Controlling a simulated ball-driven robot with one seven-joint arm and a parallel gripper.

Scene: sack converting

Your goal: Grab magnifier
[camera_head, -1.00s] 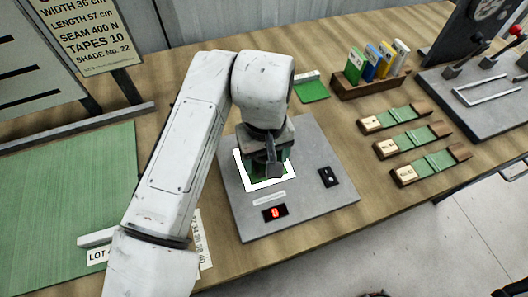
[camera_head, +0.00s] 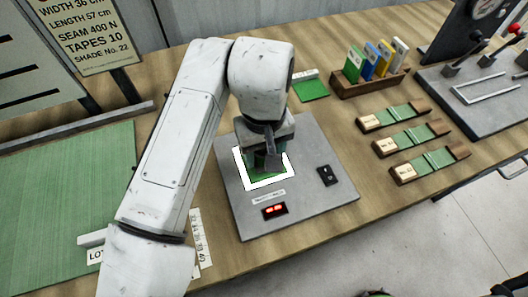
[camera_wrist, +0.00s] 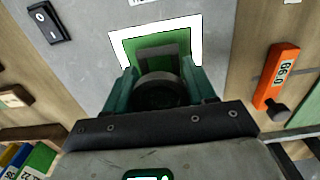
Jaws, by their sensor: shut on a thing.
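The magnifier (camera_wrist: 160,92) is a small dark piece with a round black lens ring and a bracket-like frame. In the wrist view it sits between the two teal fingers of my gripper (camera_wrist: 164,82), which is shut on it. In the head view my gripper (camera_head: 266,152) is over the white-framed green patch on the grey plate; the magnifier is mostly hidden there by gripper and wrist. The green patch (camera_wrist: 122,48) with its white border lies just beyond the fingers. I cannot tell how far the magnifier is above it.
Sample strips (camera_head: 430,165) and a wooden card rack (camera_head: 372,82) stand to the right. An orange tool (camera_wrist: 277,76) lies beside the plate. Green cloth (camera_head: 70,210) covers the left.

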